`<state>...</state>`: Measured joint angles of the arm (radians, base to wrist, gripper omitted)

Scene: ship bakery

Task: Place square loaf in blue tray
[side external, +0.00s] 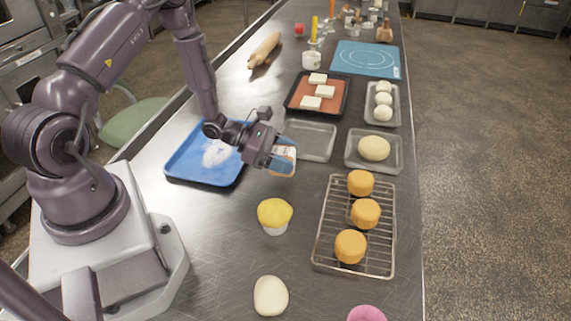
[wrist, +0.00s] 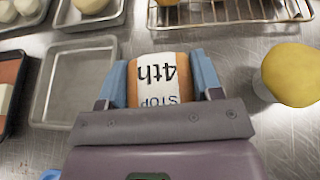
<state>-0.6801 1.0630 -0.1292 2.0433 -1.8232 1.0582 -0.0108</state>
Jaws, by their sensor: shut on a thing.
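The square loaf (side external: 285,153) is orange-brown with a white label; in the wrist view the loaf (wrist: 160,72) shows the label's words "4th" and "STOP" upside down. My gripper (side external: 283,161) is shut on it, with one blue-grey finger on each side. The blue tray (side external: 181,168) lies flat on the counter, left of the gripper in the side view, with a patch of white powder in its middle. The loaf is outside the tray, to its right. I cannot tell how high the loaf is above the counter.
An empty clear tray (side external: 310,155) is close behind the loaf. A yellow-topped muffin (side external: 275,213) stands nearer the camera. A wire rack (side external: 329,236) with orange cakes is at the right. A dark tray (side external: 290,107) holds white squares. The counter between muffin and blue tray is clear.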

